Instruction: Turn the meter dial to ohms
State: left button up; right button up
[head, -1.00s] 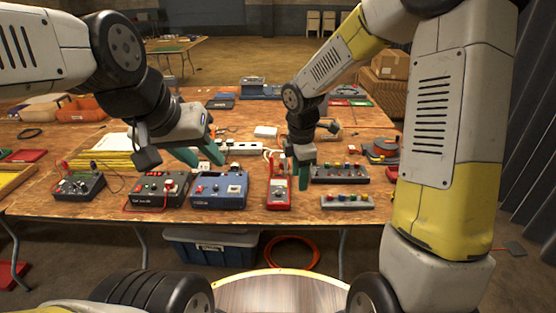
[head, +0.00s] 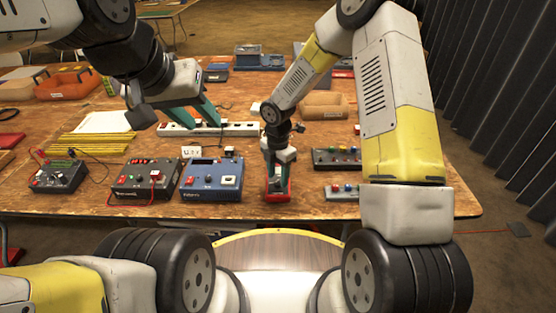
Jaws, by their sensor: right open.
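The meter (head: 285,196) is a small red handheld unit lying near the table's front edge, just right of the blue box. My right gripper (head: 276,187) comes down over it with teal fingers open. The fingers and wrist cover most of the meter's face, so its dial and setting are hidden. I cannot tell whether the fingers touch the dial. My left gripper (head: 197,112) hangs further back on the left, above the white power strip.
Left of the meter stand a blue box (head: 211,180), a dark box with red parts (head: 147,180) and a small black unit with leads (head: 58,177). Button boxes (head: 338,158) stand to the right. A white power strip (head: 235,129) lies behind.

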jog(key=shift+f, duration=0.95)
grip_shut()
